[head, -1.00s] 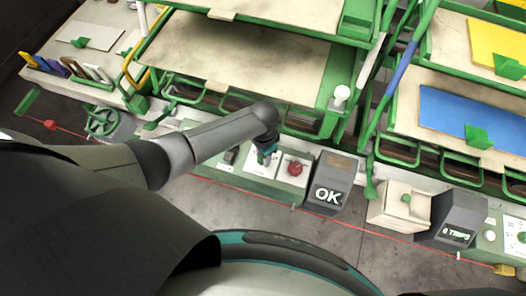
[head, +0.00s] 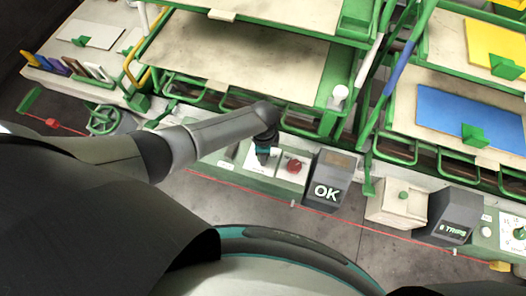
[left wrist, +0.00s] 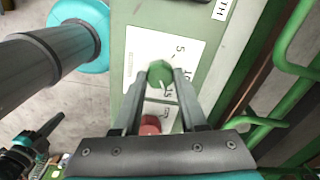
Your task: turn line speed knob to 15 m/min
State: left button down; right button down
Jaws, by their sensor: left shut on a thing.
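The line speed knob (left wrist: 159,74) is green and stands on a white dial plate with the printed numbers 5 and 15 legible in the left wrist view. A pale pointer mark on the knob faces the side of the 15. My left gripper (left wrist: 159,80) has its two fingers on either side of the knob and is shut on it. In the head view my left gripper (head: 264,160) reaches down onto the dial plate (head: 254,170) and hides the knob. A dark gripper-like part, probably my right gripper (left wrist: 48,130), shows at the lower left of the wrist view.
A red button (left wrist: 150,124) sits close to the knob, also visible in the head view (head: 292,166). A grey display reading OK (head: 327,192) stands to its right. Green-framed shelves (head: 240,50) rise behind the panel. A red line (head: 240,188) runs along the panel's front.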

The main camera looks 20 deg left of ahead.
dwell(0.3)
pick_arm(q)
jog(key=shift+c, duration=2.3)
grip_release()
jog(key=shift+r, duration=0.1)
notch_tip(320, 180, up, 15)
jog(key=p, duration=0.3)
jog(key=shift+p, duration=0.3)
